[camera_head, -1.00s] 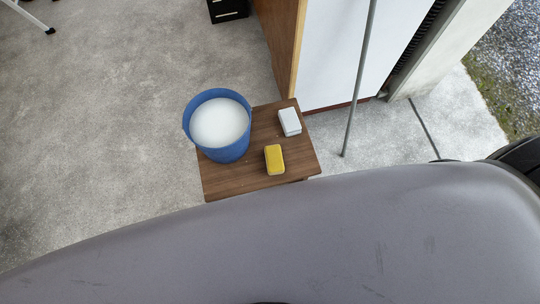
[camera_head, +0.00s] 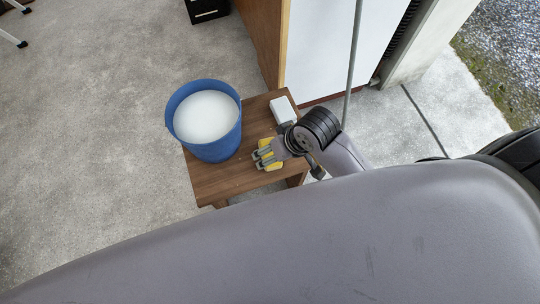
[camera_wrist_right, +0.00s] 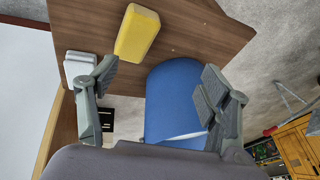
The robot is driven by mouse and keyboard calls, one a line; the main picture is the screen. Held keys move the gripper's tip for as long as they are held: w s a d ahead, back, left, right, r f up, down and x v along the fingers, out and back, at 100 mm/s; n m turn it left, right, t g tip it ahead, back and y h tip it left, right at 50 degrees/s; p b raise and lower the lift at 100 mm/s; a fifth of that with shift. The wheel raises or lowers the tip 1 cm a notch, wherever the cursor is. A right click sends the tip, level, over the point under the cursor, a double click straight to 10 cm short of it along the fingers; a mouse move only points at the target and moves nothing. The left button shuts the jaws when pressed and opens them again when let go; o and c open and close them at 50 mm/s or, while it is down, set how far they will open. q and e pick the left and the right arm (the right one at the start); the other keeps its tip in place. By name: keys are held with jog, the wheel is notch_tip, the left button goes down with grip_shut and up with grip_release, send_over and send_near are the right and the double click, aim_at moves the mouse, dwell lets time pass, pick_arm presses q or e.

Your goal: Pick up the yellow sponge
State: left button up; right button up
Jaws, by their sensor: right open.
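The yellow sponge (camera_head: 269,151) lies on a small wooden table. In the head view my right gripper (camera_head: 266,158) appears over it and partly hides it. In the right wrist view the sponge (camera_wrist_right: 138,33) lies on the tabletop, beyond the fingertips and outside the jaws. The right gripper (camera_wrist_right: 158,80) is open and empty, its two fingers wide apart. My left gripper is not in view.
On the wooden table (camera_head: 208,182) stand a blue bucket (camera_head: 224,145) with white content and a white block (camera_head: 282,109) beside the sponge. A white-fronted cabinet (camera_head: 318,50) and a thin grey pole (camera_head: 353,60) are behind. Open floor lies left.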

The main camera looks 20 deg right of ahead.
jog(key=w+a+r+g, duration=0.1)
jog(key=w+a+r, duration=0.1)
jog(key=a+r, duration=0.15)
jog(key=m+g+h, duration=0.2)
jog(key=m+h, duration=0.1)
send_over(270, 154)
jog(key=w, duration=0.1)
jog(key=f, duration=0.4)
jog(key=f+b, duration=0.1)
jog(key=f, duration=0.3)
jog(key=f+b, duration=0.1)
jog(key=f, duration=0.3)
jog(key=shift+d+f, duration=0.1)
jog(key=shift+d, duration=0.2)
jog(key=shift+a+f+b, duration=0.1)
jog(key=shift+f+b, duration=0.4)
jog(key=shift+f, duration=2.35)
jog(key=shift+s, duration=0.1)
jog(key=shift+c, duration=0.3)
jog(key=c, duration=1.1)
